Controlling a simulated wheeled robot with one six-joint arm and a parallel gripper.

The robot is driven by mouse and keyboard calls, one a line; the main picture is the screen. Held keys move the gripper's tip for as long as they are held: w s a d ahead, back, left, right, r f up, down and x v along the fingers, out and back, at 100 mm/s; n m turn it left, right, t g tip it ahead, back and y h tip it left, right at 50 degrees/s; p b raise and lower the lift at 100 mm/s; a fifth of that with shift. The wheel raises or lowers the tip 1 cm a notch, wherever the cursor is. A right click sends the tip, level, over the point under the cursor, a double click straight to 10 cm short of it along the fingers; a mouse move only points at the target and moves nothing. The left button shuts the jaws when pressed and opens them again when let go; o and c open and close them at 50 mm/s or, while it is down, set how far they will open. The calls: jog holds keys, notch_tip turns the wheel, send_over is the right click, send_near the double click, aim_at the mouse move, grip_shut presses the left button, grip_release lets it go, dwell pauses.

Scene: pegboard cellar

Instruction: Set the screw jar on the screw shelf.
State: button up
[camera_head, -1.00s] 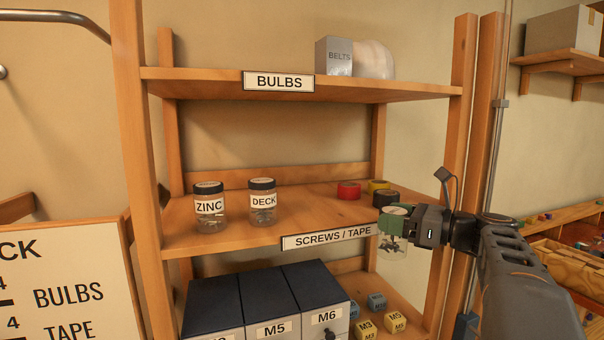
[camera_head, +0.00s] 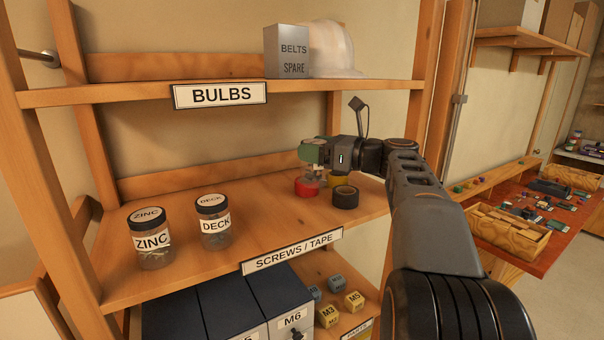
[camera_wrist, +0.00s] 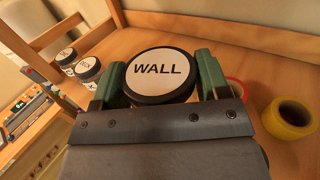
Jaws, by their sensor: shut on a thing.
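My gripper (camera_head: 313,155) is shut on a screw jar with a black-rimmed lid reading WALL (camera_wrist: 160,72), its green fingers on either side of the lid in the wrist view. In the head view the gripper is over the right part of the shelf labelled SCREWS / TAPE (camera_head: 265,215), near the tape rolls. The jar's body is mostly hidden, and I cannot tell whether its base touches the shelf. Two jars stand upright on the left of this shelf, ZINC (camera_head: 152,240) and DECK (camera_head: 214,222).
A red tape roll (camera_head: 306,187), a black one (camera_head: 345,197) and a yellow one (camera_wrist: 290,117) lie near my gripper. The BULBS shelf (camera_head: 130,94) is above. Shelf surface between DECK and the tapes is clear. Dark drawers (camera_head: 235,300) stand below.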

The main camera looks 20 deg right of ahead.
jog(key=w+f, duration=0.1)
jog(key=f, duration=0.1)
jog(key=w+f, duration=0.2)
jog(key=f, duration=0.1)
jog(key=w+f+p, duration=0.1)
jog(key=f, duration=0.2)
jog(key=shift+w+a, duration=0.2)
jog(key=shift+a, duration=0.15)
jog(key=shift+f, duration=0.25)
jog(key=shift+s+f, duration=0.1)
jog(key=shift+f, duration=0.05)
jog(key=o, duration=1.1)
jog(key=shift+o, duration=0.2)
